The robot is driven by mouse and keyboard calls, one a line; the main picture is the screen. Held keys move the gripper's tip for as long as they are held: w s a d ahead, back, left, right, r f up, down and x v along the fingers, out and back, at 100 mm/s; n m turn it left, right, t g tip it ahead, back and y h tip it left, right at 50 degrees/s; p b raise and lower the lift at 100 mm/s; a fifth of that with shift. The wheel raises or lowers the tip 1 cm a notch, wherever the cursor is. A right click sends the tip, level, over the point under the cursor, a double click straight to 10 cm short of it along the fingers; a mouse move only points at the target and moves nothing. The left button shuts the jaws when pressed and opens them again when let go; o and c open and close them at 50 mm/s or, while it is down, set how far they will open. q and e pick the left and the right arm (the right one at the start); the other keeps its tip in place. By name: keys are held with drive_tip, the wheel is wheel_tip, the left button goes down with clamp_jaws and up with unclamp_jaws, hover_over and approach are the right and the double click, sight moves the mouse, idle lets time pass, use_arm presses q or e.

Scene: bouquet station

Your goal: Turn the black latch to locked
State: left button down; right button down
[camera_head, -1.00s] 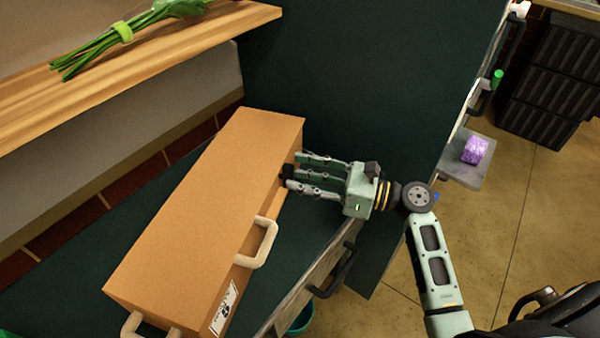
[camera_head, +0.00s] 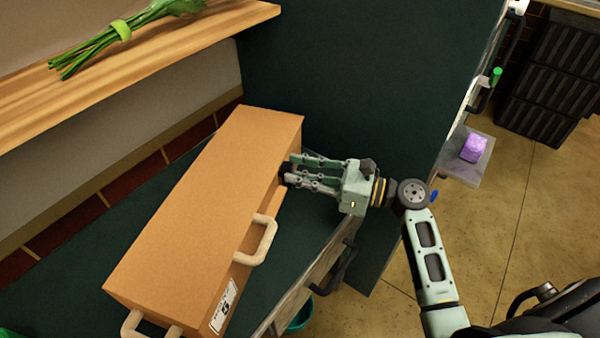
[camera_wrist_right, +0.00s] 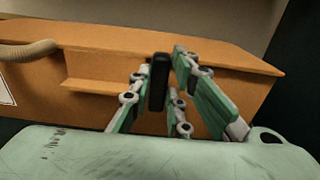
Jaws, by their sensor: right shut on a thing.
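The black latch (camera_wrist_right: 158,82) is on the front face of an orange-brown box (camera_head: 205,200), near the box's right end. In the wrist view it is a dark upright bar between my fingers. My right gripper (camera_head: 288,172) reaches in from the right in the head view and is shut on the latch. The gripper also shows in the wrist view (camera_wrist_right: 160,90), with its fingers on both sides of the bar. In the head view the fingers hide most of the latch. My left gripper is in neither view.
The box has a pale handle (camera_head: 262,240) on its front and another (camera_head: 135,325) at its near end. It stands on a dark green surface (camera_head: 275,265) beside a dark green panel (camera_head: 370,80). A wooden shelf (camera_head: 200,45) with green stems (camera_head: 110,38) is above left.

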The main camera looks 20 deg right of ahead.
drive_tip(key=shift+n, duration=0.3)
drive_tip(key=shift+s+a+f+n+b, duration=0.15)
drive_tip(key=shift+n+b, duration=0.5)
drive_tip(key=shift+n, duration=0.95)
drive_tip(key=shift+s+a+n+b, duration=0.2)
drive_tip(key=shift+n+b, duration=0.45)
drive_tip(key=shift+n, duration=0.95)
drive_tip(key=c, duration=1.6)
unclamp_jaws()
drive_tip(key=shift+c, duration=0.2)
